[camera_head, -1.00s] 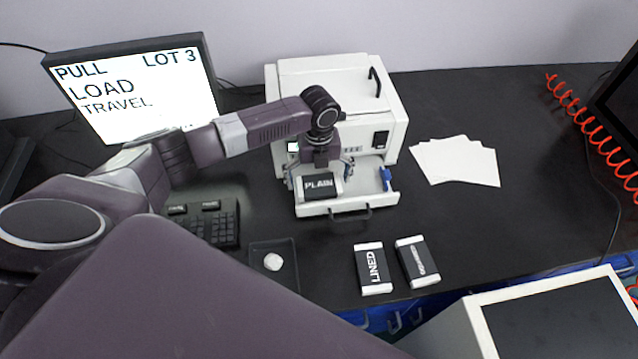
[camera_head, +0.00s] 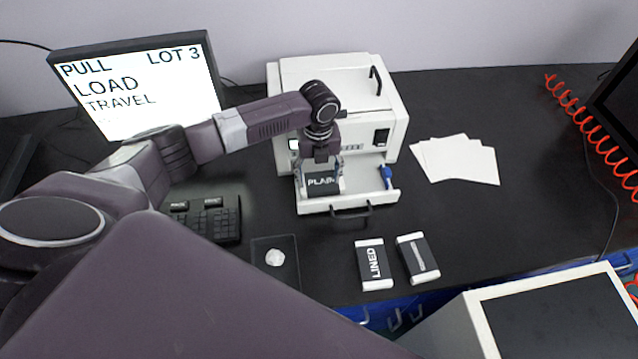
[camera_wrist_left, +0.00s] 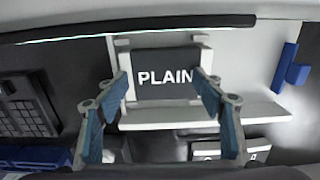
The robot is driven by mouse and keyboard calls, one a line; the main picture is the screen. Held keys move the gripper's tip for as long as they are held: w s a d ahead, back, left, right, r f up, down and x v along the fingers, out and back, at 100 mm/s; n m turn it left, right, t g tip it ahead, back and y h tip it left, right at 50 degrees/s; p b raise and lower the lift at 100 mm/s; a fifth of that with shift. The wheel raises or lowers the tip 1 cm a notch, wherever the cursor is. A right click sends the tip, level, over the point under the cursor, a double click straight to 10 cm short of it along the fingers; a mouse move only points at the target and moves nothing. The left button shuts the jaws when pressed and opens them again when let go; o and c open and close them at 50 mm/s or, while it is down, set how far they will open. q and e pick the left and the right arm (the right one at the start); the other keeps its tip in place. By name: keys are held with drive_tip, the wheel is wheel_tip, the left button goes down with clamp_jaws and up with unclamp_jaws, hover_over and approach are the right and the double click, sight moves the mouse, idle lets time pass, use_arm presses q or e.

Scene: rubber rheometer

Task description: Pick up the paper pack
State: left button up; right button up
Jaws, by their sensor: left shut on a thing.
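The paper pack labelled PLAIN (camera_head: 321,182) is dark with white ends and lies at the left part of the white machine's open tray (camera_head: 348,204). It also shows in the left wrist view (camera_wrist_left: 165,76). My left gripper (camera_head: 320,172) reaches down over it, and its blue-padded fingers (camera_wrist_left: 165,90) are shut on the pack's two sides. Two other packs lie on the table in front: one labelled LINED (camera_head: 374,264) and one with a label too small to read (camera_head: 418,259). My right gripper is not in view.
The white machine (camera_head: 335,95) stands behind the tray. A blue object (camera_head: 386,174) sits at the tray's right. A keyboard (camera_head: 212,222), a dark dish with a white lump (camera_head: 274,258), and paper sheets (camera_head: 456,160) lie around.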

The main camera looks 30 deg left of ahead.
sight(322, 180)
use_arm(q)
drive_tip(key=shift+s+d+f, duration=0.35)
drive_tip(key=shift+d+f, duration=0.05)
drive_tip(key=shift+f, duration=0.15)
drive_tip(key=shift+w+r, duration=0.15)
drive_tip(key=shift+r, duration=0.4)
clamp_jaws()
drive_tip(key=r, duration=0.2)
drive_tip(key=w+r+b, duration=0.1)
drive_tip(key=r, duration=0.1)
drive_tip(key=shift+w+r, duration=0.15)
drive_tip(key=shift+r, duration=0.05)
wheel_tip(322, 180, up, 14)
drive_tip(key=b, duration=0.2)
drive_tip(key=shift+s+a+r, duration=0.25)
drive_tip(key=c, duration=0.9)
unclamp_jaws()
drive_tip(key=o, duration=2.2)
drive_tip(key=shift+c, duration=0.2)
